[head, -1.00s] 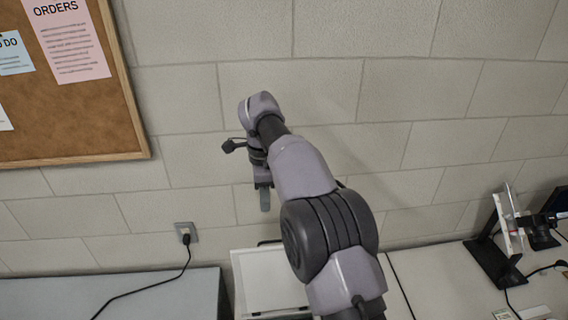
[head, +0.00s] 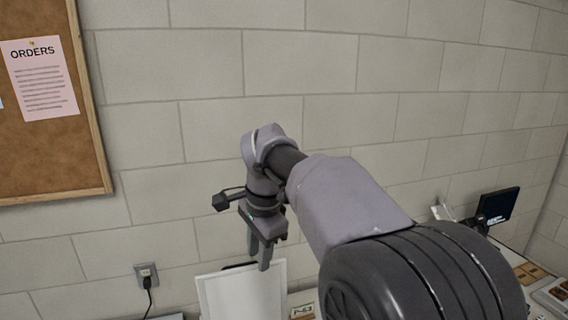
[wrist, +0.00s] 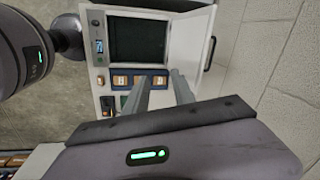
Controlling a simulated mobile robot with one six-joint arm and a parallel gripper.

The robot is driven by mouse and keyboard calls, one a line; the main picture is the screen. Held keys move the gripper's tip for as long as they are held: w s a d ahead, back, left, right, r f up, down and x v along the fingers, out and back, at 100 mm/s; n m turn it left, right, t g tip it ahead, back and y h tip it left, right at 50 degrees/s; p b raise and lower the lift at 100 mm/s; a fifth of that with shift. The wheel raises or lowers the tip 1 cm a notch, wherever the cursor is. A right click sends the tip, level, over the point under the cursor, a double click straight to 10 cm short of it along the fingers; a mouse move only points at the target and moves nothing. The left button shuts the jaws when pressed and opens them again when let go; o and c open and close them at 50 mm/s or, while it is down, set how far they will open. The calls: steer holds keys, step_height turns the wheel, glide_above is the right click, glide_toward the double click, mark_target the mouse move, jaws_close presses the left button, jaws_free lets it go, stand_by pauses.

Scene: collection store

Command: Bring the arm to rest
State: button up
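My arm (head: 350,200) is raised and bent in front of the block wall in the head view. My gripper (head: 262,256) hangs from its end, fingers pointing down, above a white panel-like case. In the wrist view my gripper (wrist: 160,85) shows two grey fingers apart from each other, with nothing held between them. The fingers are open and touch nothing that I can see.
A corkboard (head: 50,160) and a wall socket (head: 146,272) are at left. A dark monitor (head: 498,205) stands at right.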

steer(key=s+d+f+n+t+b, duration=0.1)
steer(key=s+d+f+n+b, duration=0.1)
steer(key=s+d+f+b, duration=0.4)
steer(key=s+d+f+n+t+b, duration=0.1)
steer(key=s+d+b, duration=0.35)
steer(key=s, duration=0.35)
steer(key=s+d+f+n+t+b, duration=0.1)
steer(key=s+d+f+b, duration=0.1)
steer(key=s+f, duration=0.4)
steer(key=s+d+f+n+t+b, duration=0.1)
steer(key=s+d+f+n+b, duration=0.1)
steer(key=s+f, duration=0.5)
steer(key=shift+s+d+f+y+b, duration=0.35)
steer(key=shift+s+d+b, duration=0.25)
steer(key=shift+s, duration=0.2)
